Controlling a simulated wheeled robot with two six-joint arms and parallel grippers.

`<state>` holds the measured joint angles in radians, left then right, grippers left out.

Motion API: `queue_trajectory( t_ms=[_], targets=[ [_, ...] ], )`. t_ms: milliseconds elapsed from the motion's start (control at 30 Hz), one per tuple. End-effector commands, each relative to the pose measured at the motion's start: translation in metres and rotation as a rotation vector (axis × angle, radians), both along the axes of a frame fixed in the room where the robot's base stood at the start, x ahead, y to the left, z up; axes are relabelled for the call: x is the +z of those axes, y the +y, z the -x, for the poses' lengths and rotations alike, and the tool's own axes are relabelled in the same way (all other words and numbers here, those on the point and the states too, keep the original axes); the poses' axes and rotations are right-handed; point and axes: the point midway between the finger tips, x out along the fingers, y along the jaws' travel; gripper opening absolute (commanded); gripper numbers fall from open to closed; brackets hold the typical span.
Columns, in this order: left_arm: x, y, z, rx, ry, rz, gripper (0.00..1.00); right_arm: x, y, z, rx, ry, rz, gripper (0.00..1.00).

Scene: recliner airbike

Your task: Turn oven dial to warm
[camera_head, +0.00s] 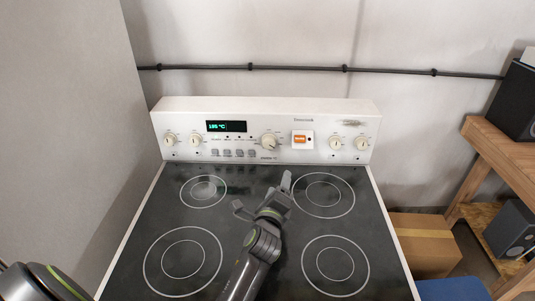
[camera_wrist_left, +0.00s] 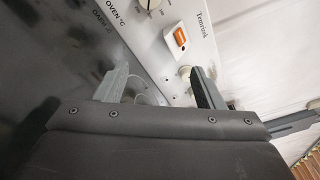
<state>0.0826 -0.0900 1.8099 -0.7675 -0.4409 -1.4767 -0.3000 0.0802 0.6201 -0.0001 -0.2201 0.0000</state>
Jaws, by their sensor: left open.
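The oven dial (camera_head: 269,142) is a cream knob in the middle of the stove's white control panel (camera_head: 290,110), below and right of a green-lit display (camera_head: 226,126). Part of the dial (camera_wrist_left: 150,3) shows at the top edge of the left wrist view, beside printed "OVEN °C". My left gripper (camera_head: 263,195) is open and empty above the cooktop, in front of the panel and apart from the dial. Its two fingers (camera_wrist_left: 160,86) are spread in the left wrist view. The dial's exact setting is too small to read. My right gripper is not in view.
An orange switch (camera_head: 300,139) sits right of the dial. Smaller knobs flank it, at left (camera_head: 170,141) and right (camera_head: 336,143), with small grey buttons (camera_head: 226,153) below the display. The black cooktop (camera_head: 255,180) is bare. A wall (camera_head: 75,130) stands close at left.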

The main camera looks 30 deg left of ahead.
Motion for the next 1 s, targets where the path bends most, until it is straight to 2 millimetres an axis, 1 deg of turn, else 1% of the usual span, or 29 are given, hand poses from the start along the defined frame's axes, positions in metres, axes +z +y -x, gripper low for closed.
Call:
queue_trajectory(
  t_ms=[100,200,333,500,633,767,900,1000],
  targets=[
    [0.003,-0.018,-0.005,-0.094,-0.052,0.180,0.63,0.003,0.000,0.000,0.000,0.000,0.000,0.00],
    [0.008,-0.032,-0.007,-0.165,-0.103,0.335,0.63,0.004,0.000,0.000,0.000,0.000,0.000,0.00],
    [0.018,-0.046,-0.008,-0.244,-0.173,0.541,0.63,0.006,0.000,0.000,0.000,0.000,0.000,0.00],
    [0.035,-0.055,-0.007,-0.324,-0.272,0.813,0.63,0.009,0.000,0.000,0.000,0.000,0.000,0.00],
    [0.048,-0.056,-0.005,-0.367,-0.354,1.027,0.63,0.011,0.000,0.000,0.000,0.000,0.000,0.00],
    [0.059,-0.051,-0.003,-0.390,-0.439,1.240,0.63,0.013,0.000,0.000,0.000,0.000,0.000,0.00],
    [0.067,-0.040,-0.001,-0.393,-0.533,1.470,0.63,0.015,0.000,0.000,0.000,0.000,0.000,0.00],
    [0.070,-0.030,0.001,-0.381,-0.601,1.636,0.63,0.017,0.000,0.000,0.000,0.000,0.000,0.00]
  ],
)
